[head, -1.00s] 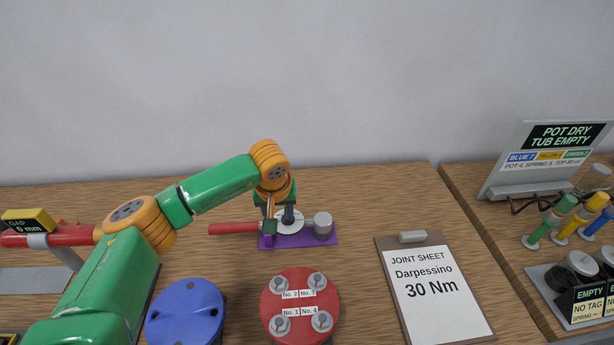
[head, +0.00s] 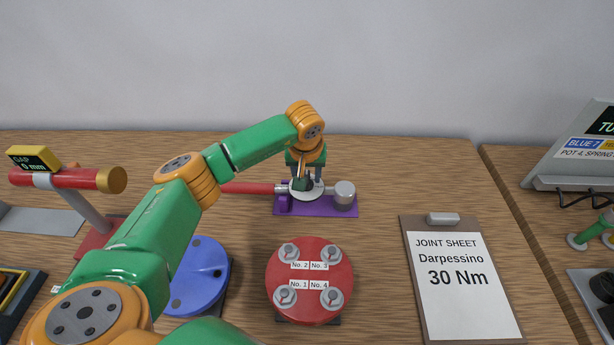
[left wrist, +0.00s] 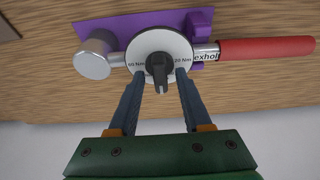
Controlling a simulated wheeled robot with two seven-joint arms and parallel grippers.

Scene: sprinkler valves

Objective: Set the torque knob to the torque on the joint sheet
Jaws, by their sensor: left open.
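The torque wrench lies on a purple stand (head: 325,208), with a red handle (head: 248,187) on its left and a grey round head (head: 345,192) on its right. Its white dial (left wrist: 160,58) carries a dark knob (left wrist: 158,70); "60 Nm" and "20 Nm" labels seem to show at its sides. My left gripper (head: 308,178) is over the dial; in the left wrist view its open fingers (left wrist: 160,82) stand either side of the knob, and I cannot tell whether they touch it. The joint sheet (head: 462,275) reads "Darpessino 30 Nm". My right gripper is out of view.
A red flange (head: 310,265) with several numbered bolts stands in front of the wrench. A blue disc (head: 200,280) sits left of it, partly behind my arm. A gap gauge reading "0 mm" (head: 35,158) stands at far left. A sign (head: 585,145) stands at right.

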